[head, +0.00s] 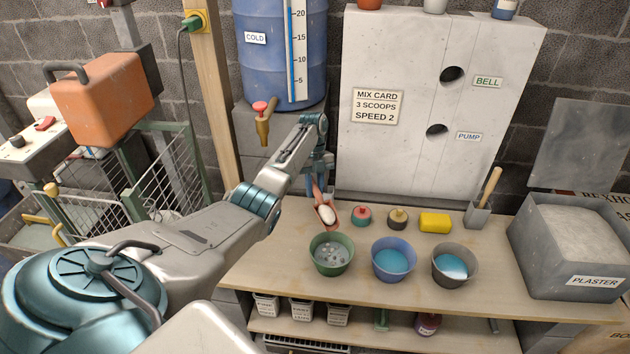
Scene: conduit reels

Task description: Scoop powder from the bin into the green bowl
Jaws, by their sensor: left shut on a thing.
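My left gripper (318,182) is shut on the handle of a reddish-brown scoop (318,195). White powder (327,213) lies in the scoop's pan. The scoop is behind and slightly above the green bowl (332,271), its pan pointing toward it. The green bowl stands on the bench and holds greyish contents with pale specks. The grey bin (548,272) labelled PLASTER stands at the right end of the bench, with white powder (585,232) in it. My right gripper is not in view.
A blue bowl (392,274) and a dark grey bowl (455,280), both with blue contents, stand right of the green bowl. Behind them are a red-topped pot (361,216), a dark-topped pot (398,219), a yellow block (435,223) and a grey holder (477,215). The wooden bench (265,262) is bare at left.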

